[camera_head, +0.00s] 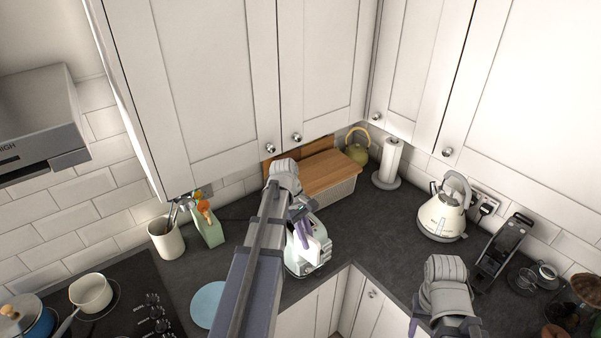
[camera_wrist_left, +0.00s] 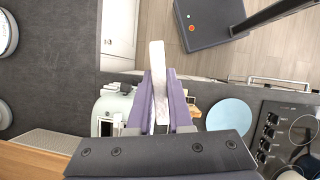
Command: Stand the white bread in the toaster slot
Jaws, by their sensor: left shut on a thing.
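My left gripper (camera_head: 303,232) is shut on the white bread. In the left wrist view the bread (camera_wrist_left: 158,75) is a pale upright slab, seen edge-on between the purple fingers (camera_wrist_left: 157,105). The pale green toaster (camera_head: 298,268) stands near the worktop's front corner, right below the left gripper. It also shows in the left wrist view (camera_wrist_left: 107,106), partly hidden behind the fingers. I cannot tell whether the bread touches the toaster or its slot. My right gripper (camera_head: 413,326) is low at the right, with only a purple fingertip showing at the bottom edge.
A light blue plate (camera_head: 207,304) lies left of the toaster, beside the hob (camera_head: 130,299). A wooden-lidded bread bin (camera_head: 328,172) stands behind. A paper towel roll (camera_head: 390,160) and a cream kettle (camera_head: 440,215) stand to the right. The worktop between toaster and kettle is clear.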

